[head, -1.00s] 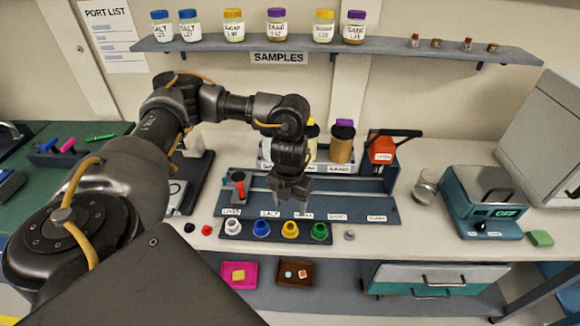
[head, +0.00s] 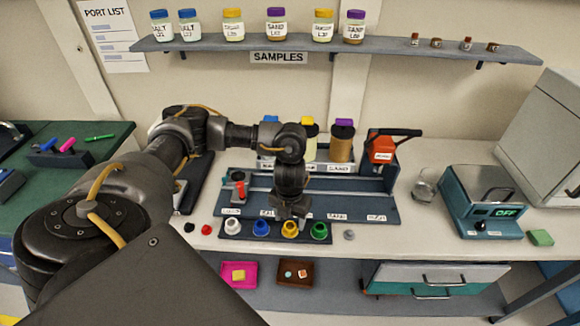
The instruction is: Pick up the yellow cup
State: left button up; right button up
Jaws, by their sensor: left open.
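The yellow cup (head: 290,229) stands in a row on a dark tray (head: 275,238) at the front of the bench. It is between the blue cup (head: 261,228) and the green cup (head: 320,230), with the white cup (head: 232,227) at the left end. My left gripper (head: 290,215) points down just above and behind the yellow cup, in line with it. It is open and its jaws look empty. The fingertips are small and dark, so I cannot tell whether they touch the cup's rim. My right gripper is not in view.
Behind the cups is a blue labelled rack (head: 350,207) with large jars at its back. A red-handled item (head: 240,185) stands at its left. A glass beaker (head: 425,185) and a teal device (head: 485,205) reading OFF stand to the right. A shelf (head: 400,48) with jars is above.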

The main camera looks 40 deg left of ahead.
aim_at(290, 225)
pick_arm(q)
jog(key=shift+f, duration=1.6)
jog(key=c, duration=1.1)
